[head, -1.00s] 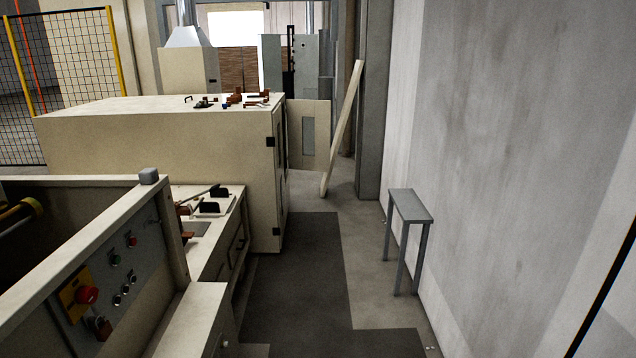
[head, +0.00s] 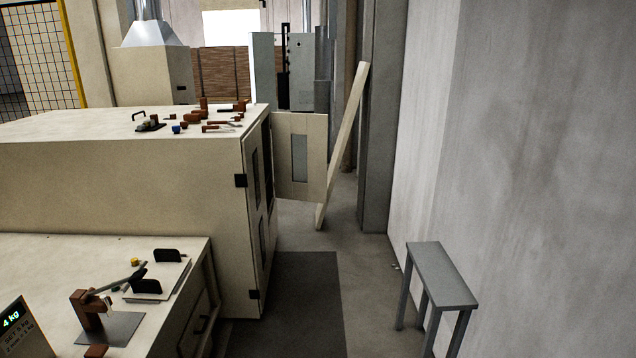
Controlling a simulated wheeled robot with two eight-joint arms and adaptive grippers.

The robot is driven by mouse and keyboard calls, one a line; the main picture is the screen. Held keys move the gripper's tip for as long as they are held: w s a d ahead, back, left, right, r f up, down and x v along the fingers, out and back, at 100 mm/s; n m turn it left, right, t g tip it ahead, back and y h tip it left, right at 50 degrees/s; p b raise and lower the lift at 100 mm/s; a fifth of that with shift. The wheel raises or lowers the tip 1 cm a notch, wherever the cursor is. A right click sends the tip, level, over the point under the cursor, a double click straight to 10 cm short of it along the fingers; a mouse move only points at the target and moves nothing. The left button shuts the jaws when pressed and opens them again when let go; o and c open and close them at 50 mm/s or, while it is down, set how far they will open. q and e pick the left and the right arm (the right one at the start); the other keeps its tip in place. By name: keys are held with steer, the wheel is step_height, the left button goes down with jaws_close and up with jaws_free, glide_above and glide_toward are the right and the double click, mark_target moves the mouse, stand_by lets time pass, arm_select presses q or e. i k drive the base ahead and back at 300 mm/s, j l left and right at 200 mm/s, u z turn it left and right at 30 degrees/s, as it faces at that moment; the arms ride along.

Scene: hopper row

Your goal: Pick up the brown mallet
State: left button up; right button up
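Several small brown items lie on top of the large cream cabinet (head: 60,125) ahead on the left. One is a brown piece with a thin handle-like part (head: 211,129) near the front right of the top. Another is a brown block with a dark bar (head: 241,106) further back. They are too small to tell which, if any, is the brown mallet. Neither of my grippers is in view.
A lower bench at left holds a brown lever device (head: 88,310), a flat tray with black handles (head: 158,282) and a scale display (head: 14,326). An open cabinet door (head: 300,185) and leaning plank (head: 340,150) stand ahead. A grey stand (head: 442,275) is right; floor between is clear.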

mark_target(241, 105)
steer(key=i, duration=2.5)
steer(key=i+u, duration=0.1)
steer(key=i, duration=0.4)
steer(key=i+l+u, duration=0.15)
steer(key=i, duration=0.4)
steer(key=i+l+u, duration=0.1)
steer(key=i, duration=0.4)
steer(key=i+l+u, duration=0.15)
steer(key=i, duration=0.35)
steer(key=i+l+u, duration=0.25)
steer(key=i+u, duration=0.15)
steer(key=i+l+u, duration=0.75)
steer(key=l, duration=0.15)
